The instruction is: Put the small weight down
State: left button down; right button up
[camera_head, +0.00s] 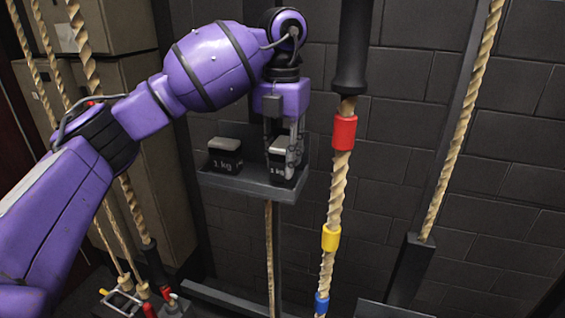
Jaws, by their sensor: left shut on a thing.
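My left arm comes in from the left, and its gripper (291,150) points down over a dark shelf (240,187). The gripper is shut on a small weight (279,160), a dark block with a light top and a white kg label. The weight is at the right end of the shelf; I cannot tell whether it touches the shelf. Another weight (224,157), marked 1 kg, stands at the shelf's left end, apart from the gripper. The fingers hide part of the held weight. My right gripper is not in view.
A thick rope with a red band (344,132), a yellow band (331,238) and a blue band (321,304) hangs just right of the shelf. Another rope (459,130) runs at the right. Boxes (150,150) stand at the left. A dark block wall is behind.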

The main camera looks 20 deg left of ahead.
aim_at(282, 142)
pick_arm(q)
jog(key=shift+f, duration=0.6)
jog(key=shift+f, duration=0.15)
jog(key=c, duration=1.6)
grip_release()
jog(key=shift+f, duration=0.15)
jog(key=shift+c, duration=0.2)
notch_tip(282, 142, up, 12)
jog(key=shift+r+p, duration=0.15)
jog(key=shift+p, duration=0.2)
